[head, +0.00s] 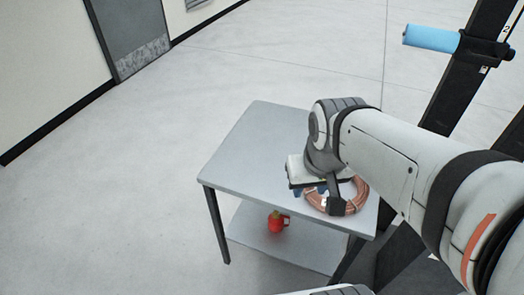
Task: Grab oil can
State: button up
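A small red can (276,222), which looks like the oil can, stands on the lower shelf of the grey table, below the front edge of the top. My gripper (322,196) is above the table top, at its right part, over a coil of copper tube (361,194). The gripper and wrist hide part of the coil. Whether the fingers touch the coil or are open or shut cannot be made out. The can is well below and to the left of the gripper, apart from it.
The grey table (248,150) has dark legs and a pale lower shelf (300,250). A dark post (462,90) bearing a blue cylinder (431,38) stands at the right. A wall with a grey door (130,35) is at the left. The floor left of the table is clear.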

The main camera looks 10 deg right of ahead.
aim_at(276, 218)
jog(key=u, duration=0.15)
jog(key=k, duration=0.75)
jog(key=z, duration=0.25)
jog(key=i, duration=0.75)
jog(key=z, duration=1.45)
jog(key=k, duration=1.3)
jog(key=u, duration=0.1)
